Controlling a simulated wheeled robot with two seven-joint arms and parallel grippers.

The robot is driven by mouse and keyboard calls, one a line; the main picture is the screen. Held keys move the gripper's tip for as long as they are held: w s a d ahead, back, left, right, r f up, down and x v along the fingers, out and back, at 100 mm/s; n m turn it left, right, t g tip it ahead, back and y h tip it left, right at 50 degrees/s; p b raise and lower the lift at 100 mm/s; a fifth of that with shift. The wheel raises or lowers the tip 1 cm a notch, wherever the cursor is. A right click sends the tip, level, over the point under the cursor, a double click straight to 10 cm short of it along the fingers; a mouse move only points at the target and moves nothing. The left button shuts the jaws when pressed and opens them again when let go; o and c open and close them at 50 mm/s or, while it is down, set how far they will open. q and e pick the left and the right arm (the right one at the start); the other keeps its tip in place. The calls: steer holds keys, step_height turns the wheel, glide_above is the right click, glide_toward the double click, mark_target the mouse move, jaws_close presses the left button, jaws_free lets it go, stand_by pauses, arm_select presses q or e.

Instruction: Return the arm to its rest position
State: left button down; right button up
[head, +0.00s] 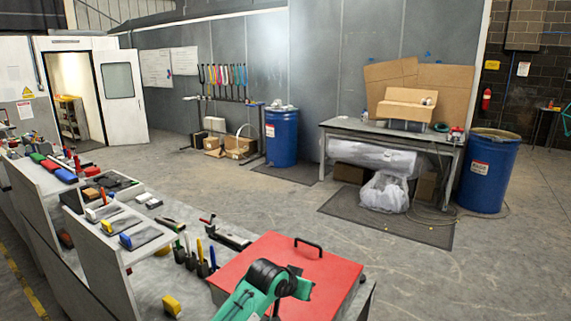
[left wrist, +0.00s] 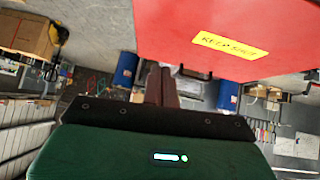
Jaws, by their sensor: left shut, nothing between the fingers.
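My left arm (head: 258,290), green with dark joints, shows at the bottom of the head view, in front of a red lid. The fingers of my left gripper (left wrist: 162,72) show in the left wrist view, pressed together with nothing between them. The red lid (head: 285,250) has a black handle and lies flat on a box on the bench. A red surface (left wrist: 225,22) with a yellow "KEEP SHUT" label (left wrist: 226,44) is close to the gripper in the left wrist view. My right gripper is not in view.
A grey bench (head: 135,245) with tools and coloured blocks runs along the left. Blue drums (head: 281,138) and a table (head: 392,132) with cardboard stand farther back. An open doorway (head: 75,98) is at the far left. The floor between is clear.

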arm_select(q)
steer(key=s+a+f+n+g, duration=0.1)
steer(key=s+a+f, duration=0.5)
steer(key=s+f, duration=0.4)
steer(key=s+a+f+n+g+y, duration=0.1)
steer(key=s+a+y, duration=0.1)
steer(key=s+a, duration=0.7)
steer(key=s+a+f+n+g+y, duration=0.15)
steer(key=s+a, duration=0.35)
steer(key=s, duration=0.9)
steer(key=s+a+f+n+y, duration=0.1)
steer(key=s+a+y, duration=0.1)
steer(key=s+a, duration=0.75)
step_height(320, 180, down, 37)
steer(key=s+d+g+b, duration=0.2)
steer(key=b, duration=0.4)
steer(key=s+a+f+b, duration=0.1)
steer(key=s+f+b, duration=0.1)
steer(key=s+f, duration=0.7)
steer(key=s+a+f+b, duration=0.2)
steer(key=s+f, duration=0.8)
steer(key=f, duration=0.4)
steer(key=shift+f+m+g, duration=0.25)
steer(key=shift+m+g, duration=0.1)
steer(key=shift+g, duration=0.1)
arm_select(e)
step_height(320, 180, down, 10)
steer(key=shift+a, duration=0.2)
